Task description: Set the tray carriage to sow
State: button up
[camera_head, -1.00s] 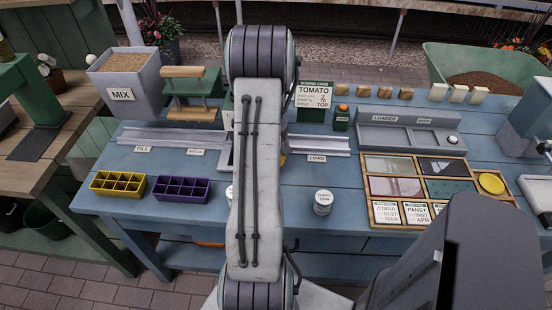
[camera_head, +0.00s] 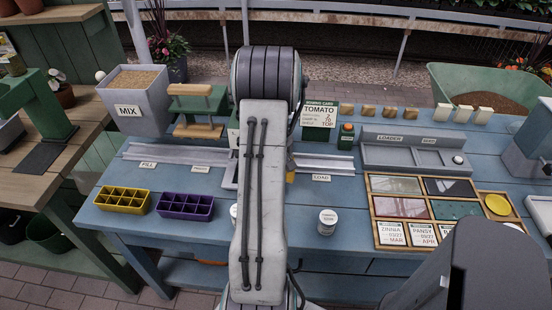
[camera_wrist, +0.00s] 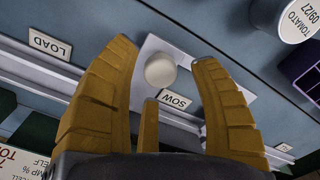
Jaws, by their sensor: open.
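The tray carriage is a pale plate (camera_wrist: 178,82) with a round white knob (camera_wrist: 160,70), seen in the wrist view beside the SOW label (camera_wrist: 175,100). My gripper (camera_wrist: 164,52) has its yellow fingers open, spread on either side of the knob; I see no clear contact. The LOAD label (camera_wrist: 50,45) lies to the left there. In the head view my arm hides the knob, the SOW label and most of the gripper. A pale plate edge (camera_head: 229,180) shows left of the arm. The rail (camera_head: 170,156) carries FILL at left and LOAD (camera_head: 321,178) at right.
A yellow cell tray (camera_head: 121,200) and a purple one (camera_head: 185,206) stand at the table's front left. A white tomato tin (camera_head: 327,222) stands at the front centre. The MIX bin (camera_head: 128,112), sowing card (camera_head: 320,117) and loader (camera_head: 412,152) stand behind. A wooden compartment tray (camera_head: 372,212) lies right.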

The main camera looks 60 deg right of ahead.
notch_tip(320, 180, up, 11)
jog(key=shift+f, duration=0.15)
dwell(1.0)
